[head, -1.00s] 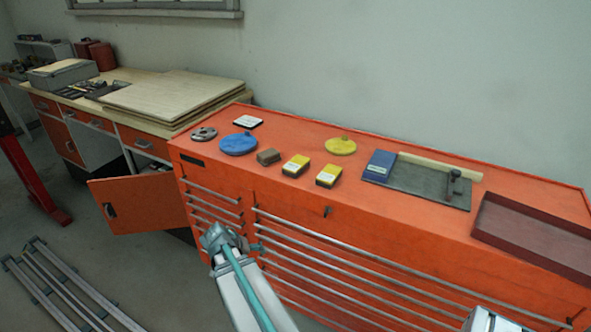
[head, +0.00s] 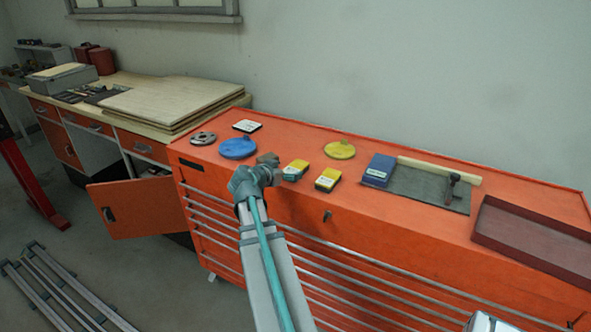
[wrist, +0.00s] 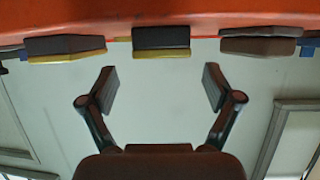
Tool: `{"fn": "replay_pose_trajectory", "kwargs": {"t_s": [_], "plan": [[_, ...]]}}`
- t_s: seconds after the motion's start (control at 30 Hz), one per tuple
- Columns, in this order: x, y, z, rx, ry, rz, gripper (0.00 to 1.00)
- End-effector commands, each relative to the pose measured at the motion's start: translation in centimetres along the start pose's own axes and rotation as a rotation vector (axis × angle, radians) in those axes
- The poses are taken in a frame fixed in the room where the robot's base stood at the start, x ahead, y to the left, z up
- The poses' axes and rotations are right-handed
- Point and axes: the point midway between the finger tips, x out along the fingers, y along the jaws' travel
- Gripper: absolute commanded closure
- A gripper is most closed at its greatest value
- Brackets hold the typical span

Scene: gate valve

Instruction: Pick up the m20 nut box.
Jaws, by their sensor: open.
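Two yellow-and-dark boxes stand on the orange cabinet top, the left one (head: 295,170) and the right one (head: 328,179). A brown box (head: 267,158) is beside them, partly hidden by my arm. I cannot read the labels, so I cannot tell which is the m20 nut box. In the upside-down wrist view, a yellow-edged dark box (wrist: 161,40) is centred beyond my fingers, another (wrist: 65,46) is to the left and the brown box (wrist: 260,44) to the right. My gripper (wrist: 160,80) is open and empty, at the cabinet's front edge, apart from the boxes.
A blue round container (head: 238,147), a yellow round one (head: 340,150), a grey disc (head: 203,138) and a white box (head: 247,126) share the orange cabinet top (head: 420,235). A blue box (head: 379,170) and a red tray (head: 535,240) are to the right.

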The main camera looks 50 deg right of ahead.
Motion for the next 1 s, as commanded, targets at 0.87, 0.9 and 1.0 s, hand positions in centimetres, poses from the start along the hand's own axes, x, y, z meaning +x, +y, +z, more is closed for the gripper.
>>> {"fn": "replay_pose_trajectory", "kwargs": {"t_s": [0.87, 0.9, 1.0], "plan": [[6.6, -0.2, -0.1, -0.002, -0.002, -0.002, 0.10], [6.6, -0.2, -0.1, -0.002, -0.002, -0.002, 0.10], [6.6, -0.2, -0.1, -0.002, -0.002, -0.002, 0.19]]}}
